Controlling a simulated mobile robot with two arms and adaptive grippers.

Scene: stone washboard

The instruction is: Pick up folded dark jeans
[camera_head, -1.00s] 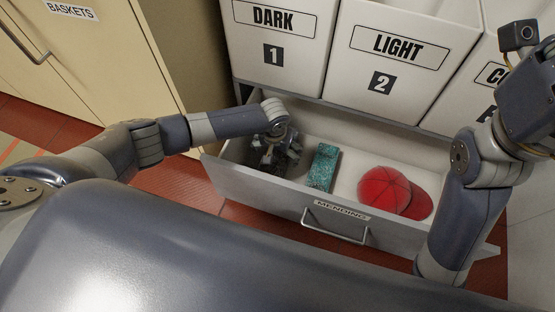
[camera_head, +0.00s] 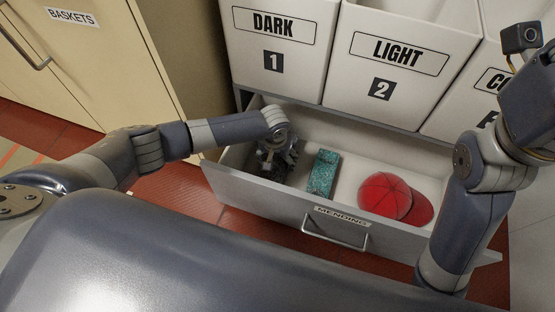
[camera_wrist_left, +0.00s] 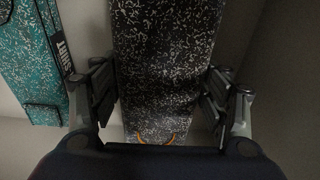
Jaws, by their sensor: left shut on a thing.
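The folded dark jeans, a black item with white speckles and a curved orange mark (camera_wrist_left: 165,60), lie at the left end of the open drawer. They show between the two fingers in the left wrist view. In the head view they are mostly hidden under my left gripper (camera_head: 276,160). My left gripper (camera_wrist_left: 160,100) points down into the drawer and is shut on the jeans, one finger at each side. My right gripper is not in view; only part of my right arm shows at the right.
The drawer (camera_head: 255,190) also holds a teal speckled folded item (camera_head: 323,173), with a partly readable label in the wrist view, and a red cap (camera_head: 387,195). White bins marked DARK (camera_head: 276,50) and LIGHT (camera_head: 400,55) stand above. A beige cabinet (camera_head: 110,60) stands at left.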

